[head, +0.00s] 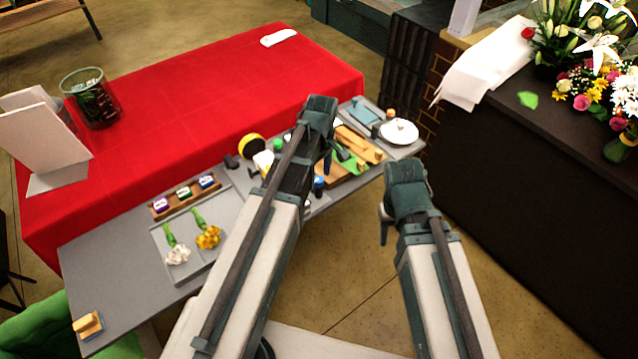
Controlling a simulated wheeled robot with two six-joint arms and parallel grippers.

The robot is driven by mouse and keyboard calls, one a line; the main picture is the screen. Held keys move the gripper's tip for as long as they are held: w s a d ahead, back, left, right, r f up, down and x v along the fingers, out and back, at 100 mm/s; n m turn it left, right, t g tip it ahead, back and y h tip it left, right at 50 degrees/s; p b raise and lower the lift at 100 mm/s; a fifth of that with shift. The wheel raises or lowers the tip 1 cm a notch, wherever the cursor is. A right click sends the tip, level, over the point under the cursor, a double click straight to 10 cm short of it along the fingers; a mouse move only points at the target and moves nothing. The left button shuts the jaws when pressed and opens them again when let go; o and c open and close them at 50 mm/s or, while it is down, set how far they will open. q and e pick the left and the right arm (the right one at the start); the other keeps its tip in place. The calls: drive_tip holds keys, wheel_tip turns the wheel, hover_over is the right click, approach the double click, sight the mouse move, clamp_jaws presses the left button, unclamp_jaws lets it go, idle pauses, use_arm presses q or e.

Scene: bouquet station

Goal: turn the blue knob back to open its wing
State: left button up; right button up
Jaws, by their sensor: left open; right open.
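A small dark piece with a blue top (318,183) shows at the grey table's front edge, just right of my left forearm. It may be the blue knob, but it is too small to be sure, and I cannot make out a wing. My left gripper (326,160) is above the table, pointing down near that blue piece, and is open. My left arm hides the middle of the table. My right gripper (384,222) is open and empty, off the table's front edge over the floor.
The grey table (100,260) holds a flower tray (205,265), a rack (170,208) of small boxes, a yellow-black roll (251,147), wooden blocks (358,142) and a white plate (399,131). A red-covered table (200,110) stands behind. A dark flower counter (520,190) is right.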

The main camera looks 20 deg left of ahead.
use_arm(q)
drive_tip(key=shift+f, duration=0.45)
clamp_jaws()
